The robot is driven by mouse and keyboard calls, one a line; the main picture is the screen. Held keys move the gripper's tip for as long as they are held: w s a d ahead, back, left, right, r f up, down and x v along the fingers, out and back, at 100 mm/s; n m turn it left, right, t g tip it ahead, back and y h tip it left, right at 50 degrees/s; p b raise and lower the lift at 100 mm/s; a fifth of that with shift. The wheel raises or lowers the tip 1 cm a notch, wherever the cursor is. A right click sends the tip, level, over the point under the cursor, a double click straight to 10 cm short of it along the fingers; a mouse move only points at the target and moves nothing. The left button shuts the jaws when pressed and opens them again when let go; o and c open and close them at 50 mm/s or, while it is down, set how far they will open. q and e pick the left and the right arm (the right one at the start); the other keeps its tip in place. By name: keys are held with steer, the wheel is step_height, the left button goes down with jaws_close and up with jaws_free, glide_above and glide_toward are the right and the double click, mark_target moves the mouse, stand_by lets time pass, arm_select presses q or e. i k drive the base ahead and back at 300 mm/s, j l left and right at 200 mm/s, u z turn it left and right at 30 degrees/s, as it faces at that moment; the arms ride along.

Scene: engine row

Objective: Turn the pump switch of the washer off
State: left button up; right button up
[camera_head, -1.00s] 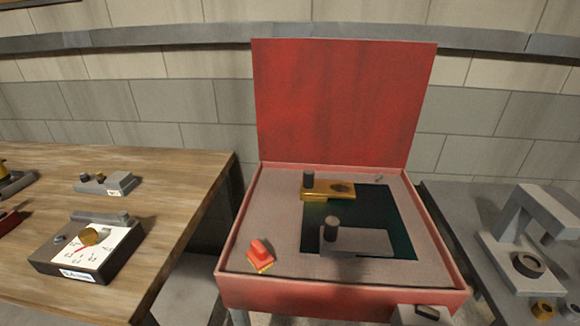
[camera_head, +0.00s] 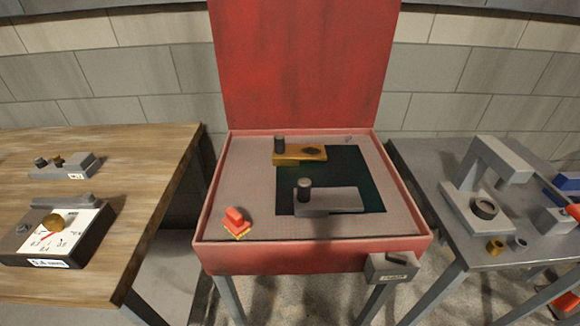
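The washer is a red open-topped box on legs with a raised red lid (camera_head: 305,65); its front wall (camera_head: 310,258) faces me. Inside the washer are a brass part (camera_head: 299,153), a grey part with a knob (camera_head: 330,200) and a small red block on a yellow base (camera_head: 236,222). Neither gripper shows.
A wooden bench (camera_head: 120,160) at left holds a dial gauge (camera_head: 55,235) and a small grey block (camera_head: 65,166). A grey metal table (camera_head: 425,170) at right holds a grey press-like stand (camera_head: 480,205) and small rings. Floor shows below the washer.

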mark_target(401, 259)
steer(key=l+z, duration=0.1)
steer(key=z, duration=1.05)
